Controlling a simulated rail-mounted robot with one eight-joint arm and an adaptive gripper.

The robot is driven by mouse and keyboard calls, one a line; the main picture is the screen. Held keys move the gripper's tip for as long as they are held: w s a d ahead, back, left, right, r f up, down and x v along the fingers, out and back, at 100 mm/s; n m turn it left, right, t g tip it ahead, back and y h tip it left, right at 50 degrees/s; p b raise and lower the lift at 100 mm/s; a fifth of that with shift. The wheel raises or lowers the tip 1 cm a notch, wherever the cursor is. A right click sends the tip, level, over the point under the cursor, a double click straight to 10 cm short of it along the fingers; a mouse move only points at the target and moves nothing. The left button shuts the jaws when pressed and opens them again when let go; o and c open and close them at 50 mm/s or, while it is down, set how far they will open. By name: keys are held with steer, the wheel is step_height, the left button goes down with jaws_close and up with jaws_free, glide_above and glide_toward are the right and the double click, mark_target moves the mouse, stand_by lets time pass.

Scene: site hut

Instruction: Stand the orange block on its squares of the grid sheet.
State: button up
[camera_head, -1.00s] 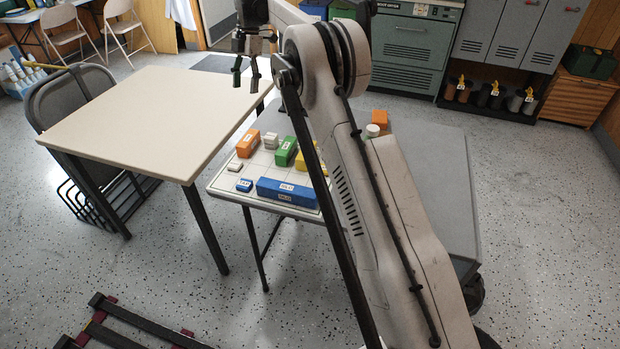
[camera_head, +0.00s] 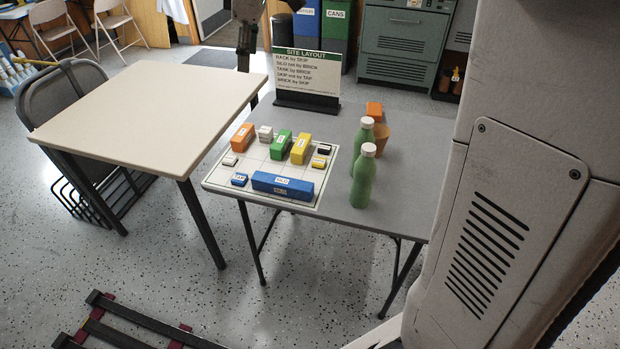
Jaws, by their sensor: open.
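The grid sheet (camera_head: 222,182) lies on the left part of the grey folding table. One orange block (camera_head: 242,138), with a white label, lies on the sheet's back left squares. Also on the sheet are a green block (camera_head: 281,146), a yellow block (camera_head: 301,149), a long blue block (camera_head: 282,186) and several small pieces. My gripper (camera_head: 243,66) hangs open and empty at the top, seen nearly side-on, beyond the sheet and left of the sign.
Two green bottles (camera_head: 363,176) and an orange-brown pot (camera_head: 382,138) stand right of the sheet. A "SITE LAYOUT" sign (camera_head: 308,72) stands at the table's back. A bare cream table (camera_head: 150,110) is at left. My arm covers the right side.

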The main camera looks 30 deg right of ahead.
steer(key=s+f+m+t, duration=0.2)
steer(key=s+f+m, duration=0.4)
steer(key=s, duration=0.9)
steer(key=s+f+m+t+h, duration=0.1)
steer(key=s+f+m, duration=0.4)
steer(key=s, duration=1)
steer(key=shift+a+f+m+t, duration=0.15)
steer(key=shift+f+m+t, duration=0.3)
steer(key=shift+t, duration=0.45)
steer(key=shift+s, duration=0.1)
